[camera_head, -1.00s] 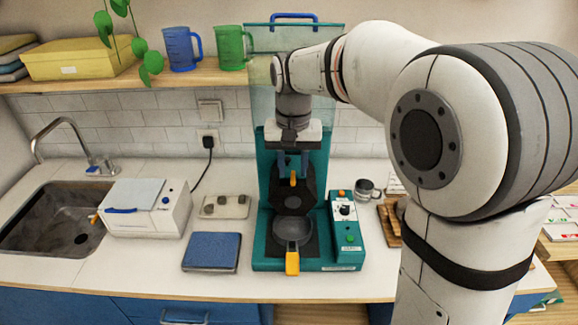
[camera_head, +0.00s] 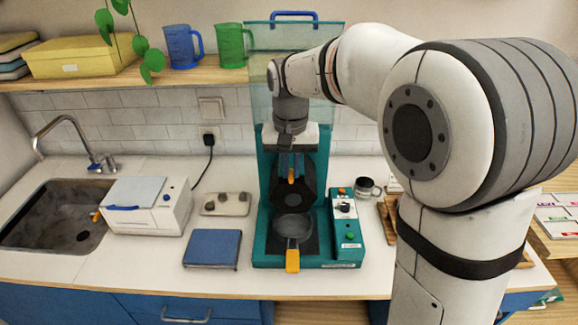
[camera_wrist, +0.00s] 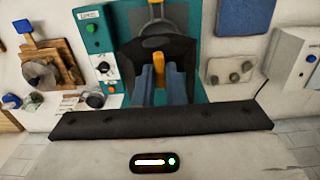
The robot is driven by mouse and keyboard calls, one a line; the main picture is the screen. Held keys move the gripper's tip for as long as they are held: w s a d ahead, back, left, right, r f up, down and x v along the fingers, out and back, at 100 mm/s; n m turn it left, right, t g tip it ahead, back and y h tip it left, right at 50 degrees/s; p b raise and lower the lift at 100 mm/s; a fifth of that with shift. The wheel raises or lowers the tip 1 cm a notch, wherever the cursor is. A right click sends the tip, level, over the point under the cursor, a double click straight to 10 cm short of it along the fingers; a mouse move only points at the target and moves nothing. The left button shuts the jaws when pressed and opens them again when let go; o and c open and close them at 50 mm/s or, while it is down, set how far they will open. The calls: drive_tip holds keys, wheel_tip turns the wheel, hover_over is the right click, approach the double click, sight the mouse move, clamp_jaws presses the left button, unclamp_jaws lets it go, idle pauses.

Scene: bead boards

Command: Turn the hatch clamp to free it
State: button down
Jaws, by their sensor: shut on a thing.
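The hatch clamp (camera_head: 291,176) shows as a small orange lever on the dark front part of a teal machine (camera_head: 265,225). My gripper (camera_head: 291,168) reaches down over it with its blue fingers on either side. In the wrist view the orange lever (camera_wrist: 160,68) stands between my two blue fingers (camera_wrist: 160,85), which are shut on it. The clamp's pivot is hidden by my gripper. Below it is a dark plate (camera_head: 307,193), and a round grey pan (camera_head: 292,228) with an orange handle (camera_head: 292,261) sits on the machine's base.
A control box (camera_head: 345,225) with a knob and buttons stands right of the pan. A clear panel (camera_head: 262,85) rises behind my arm. Left are a blue pad (camera_head: 212,248), a grey plate with knobs (camera_head: 226,205) and a white box (camera_head: 147,208). A metal cup (camera_head: 367,188) stands right.

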drive_tip(key=shift+d, duration=0.1)
drive_tip(key=shift+d+n, duration=0.1)
drive_tip(key=shift+n, duration=0.3)
drive_tip(key=n, duration=0.3)
drive_tip(key=shift+d+n, duration=0.1)
drive_tip(key=shift+n, duration=0.3)
drive_tip(key=n, duration=0.3)
drive_tip(key=shift+n+b, duration=0.3)
drive_tip(key=shift+b, duration=0.05)
drive_tip(key=n, duration=0.5)
drive_tip(key=shift+f, duration=0.1)
drive_tip(key=n, duration=0.4)
drive_tip(key=shift+s+n, duration=0.1)
drive_tip(key=shift+n, duration=0.2)
drive_tip(key=c, duration=1.5)
unclamp_jaws()
